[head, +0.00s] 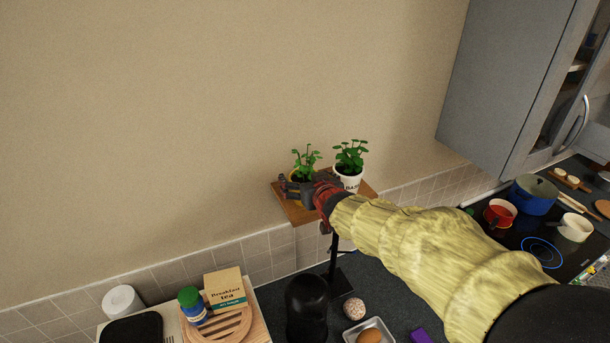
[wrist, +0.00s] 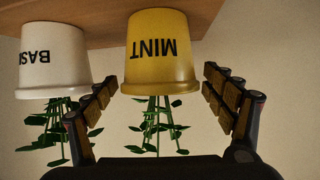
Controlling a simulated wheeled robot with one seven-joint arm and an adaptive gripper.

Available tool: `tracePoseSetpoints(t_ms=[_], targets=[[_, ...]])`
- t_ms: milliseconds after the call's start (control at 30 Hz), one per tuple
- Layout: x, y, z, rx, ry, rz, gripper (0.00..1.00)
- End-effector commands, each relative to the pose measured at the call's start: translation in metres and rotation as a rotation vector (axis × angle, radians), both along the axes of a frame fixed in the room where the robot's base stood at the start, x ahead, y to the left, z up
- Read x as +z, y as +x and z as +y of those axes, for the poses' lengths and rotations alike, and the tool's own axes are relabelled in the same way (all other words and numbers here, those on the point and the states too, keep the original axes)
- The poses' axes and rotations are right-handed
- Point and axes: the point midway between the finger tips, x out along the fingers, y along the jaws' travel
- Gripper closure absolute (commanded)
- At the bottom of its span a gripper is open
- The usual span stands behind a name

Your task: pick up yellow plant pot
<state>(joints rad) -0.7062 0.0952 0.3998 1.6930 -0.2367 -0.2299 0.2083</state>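The yellow plant pot (wrist: 161,72) shows upside down in the wrist view, with the word MINT on it and green leaves at its rim. My gripper (wrist: 160,82) is open, with one finger on each side of the pot's rim. Small gaps show between the fingertips and the pot, so it is not gripped.
A white pot (wrist: 52,62) marked BASIL stands close beside the yellow one, near one finger; it also shows in the head view (head: 346,182). The wall (head: 200,120) is behind the shelf. Below is a counter with a tea box (head: 225,289) and a black object (head: 307,305).

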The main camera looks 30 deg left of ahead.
Motion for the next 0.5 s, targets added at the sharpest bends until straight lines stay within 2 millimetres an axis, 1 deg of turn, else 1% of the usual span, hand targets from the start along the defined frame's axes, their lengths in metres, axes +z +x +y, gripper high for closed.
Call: tracePoseSetpoints(t_ms=[67,500], targets=[[0.0003,0.0,-0.0001,0.0,0.0,0.0,0.24],[0.0003,0.0,-0.0001,0.0,0.0,0.0,0.49]])
